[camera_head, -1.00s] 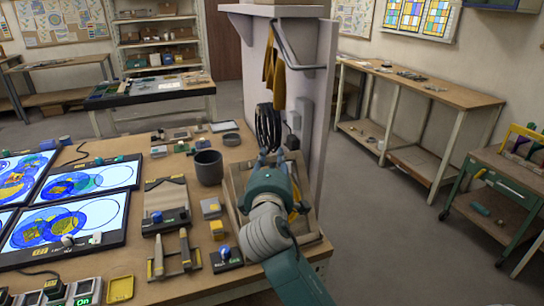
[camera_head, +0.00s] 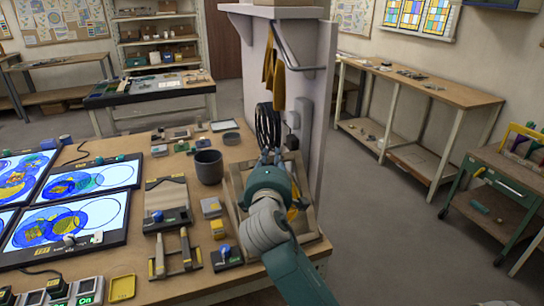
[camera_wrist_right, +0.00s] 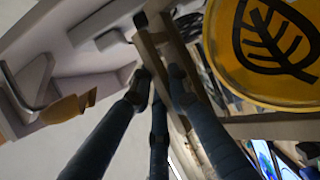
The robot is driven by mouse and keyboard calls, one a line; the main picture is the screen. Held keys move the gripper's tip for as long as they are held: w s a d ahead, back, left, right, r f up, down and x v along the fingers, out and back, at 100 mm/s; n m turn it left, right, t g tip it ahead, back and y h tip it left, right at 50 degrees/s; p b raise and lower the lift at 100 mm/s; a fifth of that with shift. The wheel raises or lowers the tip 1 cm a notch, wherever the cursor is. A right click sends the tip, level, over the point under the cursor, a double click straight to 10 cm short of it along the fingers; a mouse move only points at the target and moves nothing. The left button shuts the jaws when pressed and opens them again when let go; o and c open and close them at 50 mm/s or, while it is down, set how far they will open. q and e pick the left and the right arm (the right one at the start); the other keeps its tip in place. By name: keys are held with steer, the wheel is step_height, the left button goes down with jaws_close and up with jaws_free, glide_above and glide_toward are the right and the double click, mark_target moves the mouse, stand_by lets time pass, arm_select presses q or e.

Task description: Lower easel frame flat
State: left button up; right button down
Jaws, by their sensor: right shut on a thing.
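The wooden easel frame (camera_head: 231,185) stands at the right end of the workbench. My right arm hides much of its middle, and I cannot tell its exact tilt. My right gripper (camera_head: 270,157) is at the frame's far edge. In the right wrist view the fingers of the gripper (camera_wrist_right: 157,82) close around a wooden bar of the frame (camera_wrist_right: 150,55). A yellow disc with a black leaf (camera_wrist_right: 240,60) is close beside the fingers there. My left gripper is not in view.
A white wall post (camera_head: 318,90) with a coiled black cable (camera_head: 267,128) rises just behind the frame. A dark cup (camera_head: 208,168), small blocks and a wooden rack (camera_head: 178,255) are left of it. Lit panels (camera_head: 85,215) fill the bench's left. Open floor lies to the right.

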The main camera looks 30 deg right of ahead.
steer(key=w+d+f+g+y+p, duration=0.1)
steer(key=w+f+p, duration=0.1)
steer(key=w+f, duration=0.2)
steer(key=w+d+f+n+g+p, duration=0.1)
steer(key=w+f+g+p, duration=0.1)
steer(key=w+f, duration=0.2)
steer(key=w+d+f+g+y+p, duration=0.1)
steer(key=w+f+g+p, duration=0.1)
steer(key=f, duration=0.5)
steer(key=shift+w+n+y+p, duration=0.3)
steer(key=shift+w+n+p, duration=0.15)
steer(key=shift+w, duration=0.65)
steer(key=shift+w+f, duration=0.15)
steer(key=shift+f, duration=0.45)
steer(key=shift+w+f, duration=0.15)
steer(key=shift+f, duration=0.4)
steer(key=shift+s+f, duration=0.1)
steer(key=shift+f, duration=0.1)
steer(key=c, duration=1.9)
jaws_free()
steer(key=shift+a, duration=0.1)
